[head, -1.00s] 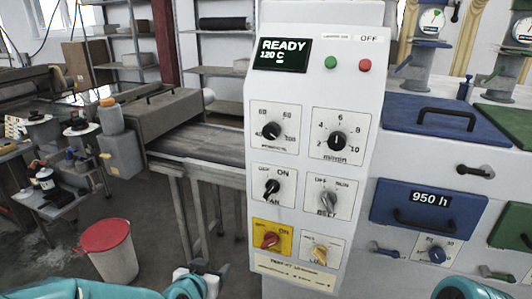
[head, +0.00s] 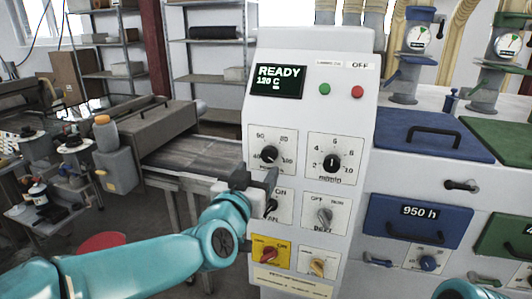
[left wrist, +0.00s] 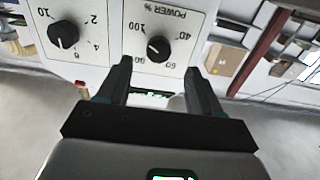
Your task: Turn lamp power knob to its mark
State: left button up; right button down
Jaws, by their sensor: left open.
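The lamp power knob (head: 269,154) is a black knob on a white plate at the panel's upper left, with a numbered scale up to 100. Its exact pointing direction is too small to read surely. In the left wrist view the knob (left wrist: 158,47) appears upside down under "POWER %", just beyond the gap between my fingertips. My left gripper (head: 257,179) is open and empty, in front of the panel just below the power knob. It hides part of the fan knob (head: 271,206). In the left wrist view both fingers (left wrist: 158,70) stand apart. My right gripper is out of view.
The m/min knob (head: 332,162) is right of the power knob. Below are a grey belt knob (head: 324,215), red knob (head: 268,256) and yellow lamp knob (head: 318,266). The screen (head: 278,82) reads READY 120 C. A conveyor (head: 200,160) runs behind at left.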

aim_at(267, 158)
pick_arm(q)
jog(key=p+x, duration=0.2)
jog(key=x, duration=0.5)
jog(key=shift+w, duration=0.1)
jog(key=shift+d, duration=0.2)
jog(key=shift+w, duration=0.1)
jog(key=c, duration=1.1)
jog(key=shift+o, duration=0.2)
